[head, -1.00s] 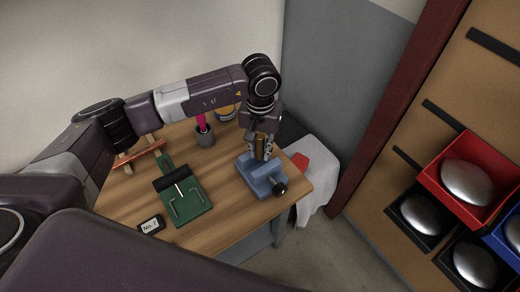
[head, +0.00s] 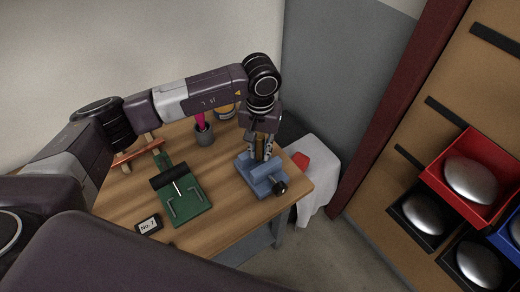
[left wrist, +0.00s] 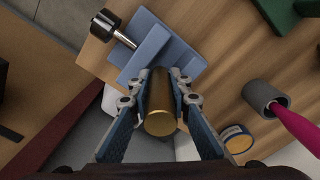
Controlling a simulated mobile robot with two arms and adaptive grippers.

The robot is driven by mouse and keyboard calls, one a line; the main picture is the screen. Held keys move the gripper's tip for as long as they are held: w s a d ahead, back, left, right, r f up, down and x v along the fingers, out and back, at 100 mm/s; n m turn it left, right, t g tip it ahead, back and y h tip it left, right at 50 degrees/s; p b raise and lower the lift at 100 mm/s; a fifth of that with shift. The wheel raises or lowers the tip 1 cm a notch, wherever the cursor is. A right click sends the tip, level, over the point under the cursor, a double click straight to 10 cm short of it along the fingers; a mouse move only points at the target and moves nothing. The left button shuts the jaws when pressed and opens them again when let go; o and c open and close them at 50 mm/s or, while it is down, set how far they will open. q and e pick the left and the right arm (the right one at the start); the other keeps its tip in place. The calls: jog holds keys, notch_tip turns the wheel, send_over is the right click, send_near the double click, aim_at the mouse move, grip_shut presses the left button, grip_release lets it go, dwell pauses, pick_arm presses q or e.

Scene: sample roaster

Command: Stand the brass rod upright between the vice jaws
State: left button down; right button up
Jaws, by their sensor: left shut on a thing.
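The brass rod (left wrist: 160,108) is held between the two fingers of my left gripper (left wrist: 160,90) in the left wrist view, its round end facing the camera. In the head view the rod (head: 260,146) stands about upright in my left gripper (head: 262,152), over the blue vice (head: 262,178). The vice also shows in the left wrist view (left wrist: 152,48), behind the rod's far end. The fingers hide the rod's lower end, so I cannot tell whether it is between the jaws. My right gripper is not in view.
The vice stands at the right corner of the wooden table (head: 225,225). A green fixture (head: 185,205), a black label block (head: 148,225), a grey cup (head: 204,135) with a pink item, and a yellow-labelled tin (head: 225,112) share the table. A white cloth (head: 320,165) lies beyond the table's right edge.

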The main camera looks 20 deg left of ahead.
pick_arm(q)
jog(key=shift+f, duration=0.3)
jog(key=shift+r, duration=0.25)
jog(key=shift+r, duration=0.65)
jog(key=shift+b, duration=0.5)
dwell(0.5)
jog(key=shift+b, duration=0.3)
jog(key=shift+f, duration=0.2)
